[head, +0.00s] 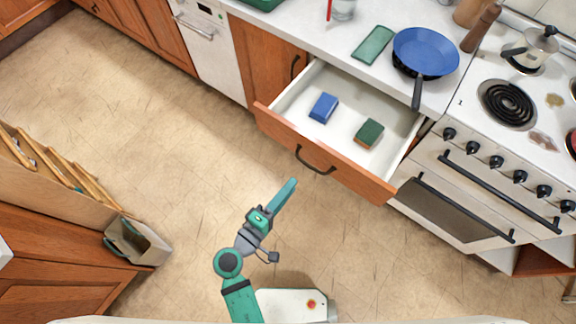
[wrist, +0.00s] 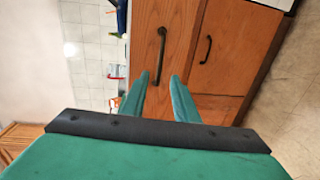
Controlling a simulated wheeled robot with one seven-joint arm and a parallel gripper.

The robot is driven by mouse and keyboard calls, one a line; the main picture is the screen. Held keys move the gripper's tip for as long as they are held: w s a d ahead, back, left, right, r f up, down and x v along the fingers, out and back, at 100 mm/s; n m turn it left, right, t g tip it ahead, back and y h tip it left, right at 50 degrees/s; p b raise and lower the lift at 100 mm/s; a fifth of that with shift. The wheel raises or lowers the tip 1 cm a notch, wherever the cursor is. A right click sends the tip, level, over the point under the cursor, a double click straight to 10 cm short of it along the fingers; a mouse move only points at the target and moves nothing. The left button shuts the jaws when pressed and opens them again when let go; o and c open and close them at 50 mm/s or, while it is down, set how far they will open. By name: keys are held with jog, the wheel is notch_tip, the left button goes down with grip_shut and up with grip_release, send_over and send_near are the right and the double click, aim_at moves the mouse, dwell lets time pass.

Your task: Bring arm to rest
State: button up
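My gripper (head: 291,183) is in front of the open drawer, over the floor in the head view. Its fingers overlap there and look like one narrow green shape. In the wrist view, the two green fingers of my gripper (wrist: 159,76) stand apart with nothing between them, so it is open and empty. A wooden drawer or cabinet front with a dark handle (wrist: 161,58) shows beyond the fingers. My green arm reaches up from the bottom of the head view.
The drawer (head: 330,160) is pulled out, holding a blue block (head: 323,107) and a green-and-brown sponge (head: 369,134). A blue pan (head: 426,52) is on the counter, its handle over the edge. The stove (head: 495,150) is at right. An open box (head: 137,241) lies left. Floor between is clear.

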jog(key=s+a+f+m+g+y, duration=0.1)
jog(key=s+a+f+m+y, duration=0.2)
jog(key=s+f+y, duration=0.6)
jog(key=s+d+r+m+t, duration=0.1)
jog(key=s+r+m, duration=0.2)
jog(key=r, duration=0.4)
jog(key=s+d+r+m+t, duration=0.2)
jog(key=s+r+m, duration=0.2)
jog(key=r, duration=0.4)
jog(key=shift+s+m+y, duration=0.3)
jog(key=shift+s+y, duration=0.1)
jog(key=shift+s, duration=0.2)
jog(key=shift+s, duration=0.1)
